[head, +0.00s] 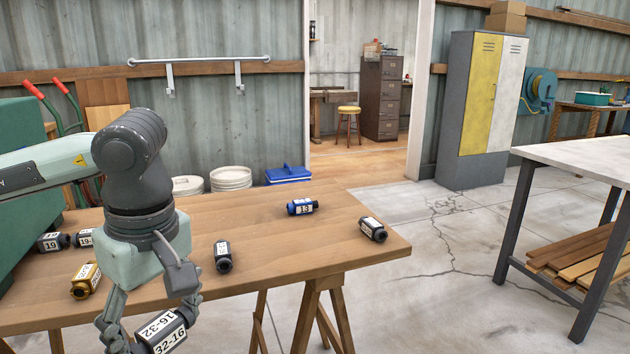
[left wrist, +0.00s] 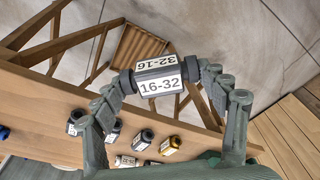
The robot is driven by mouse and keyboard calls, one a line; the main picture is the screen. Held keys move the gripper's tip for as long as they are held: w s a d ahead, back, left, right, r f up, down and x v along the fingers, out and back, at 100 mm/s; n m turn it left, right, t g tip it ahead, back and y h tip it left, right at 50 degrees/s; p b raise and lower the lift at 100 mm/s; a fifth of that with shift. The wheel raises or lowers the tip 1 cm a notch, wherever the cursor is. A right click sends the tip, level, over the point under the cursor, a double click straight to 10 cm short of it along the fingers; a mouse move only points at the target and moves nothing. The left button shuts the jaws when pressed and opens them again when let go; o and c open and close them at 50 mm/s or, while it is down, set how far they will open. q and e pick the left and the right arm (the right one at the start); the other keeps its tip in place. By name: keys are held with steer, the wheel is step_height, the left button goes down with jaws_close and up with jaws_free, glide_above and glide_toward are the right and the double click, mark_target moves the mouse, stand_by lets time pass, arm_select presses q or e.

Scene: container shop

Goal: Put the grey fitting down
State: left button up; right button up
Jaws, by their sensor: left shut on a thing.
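My left gripper (head: 148,326) is shut on the grey fitting (head: 163,335), which has white labels reading 32-16 and 16-32. In the left wrist view, the fitting (left wrist: 158,76) sits crosswise between the two fingertips (left wrist: 165,80), gripped at its ends. It is held in the air just off the near edge of the wooden table (head: 270,255), with floor and trestle legs behind it in the left wrist view. My right gripper is in neither view.
On the table are a blue fitting (head: 302,207), dark fittings (head: 373,229) (head: 222,256) (head: 52,242) and a gold fitting (head: 86,281). A white-topped table (head: 590,155) stands at right.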

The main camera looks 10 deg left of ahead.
arm_select(q)
steer(key=w+d+f+m+h, duration=0.1)
steer(key=w+d+f+m, duration=0.3)
steer(key=w+f+m, duration=0.1)
steer(key=w+d+f+m+t, duration=0.1)
steer(key=w+d+f+m, duration=0.3)
steer(key=m, duration=0.5)
steer(key=shift+w+f+m+h, duration=0.35)
steer(key=shift+w+f, duration=0.7)
steer(key=shift+f, duration=0.45)
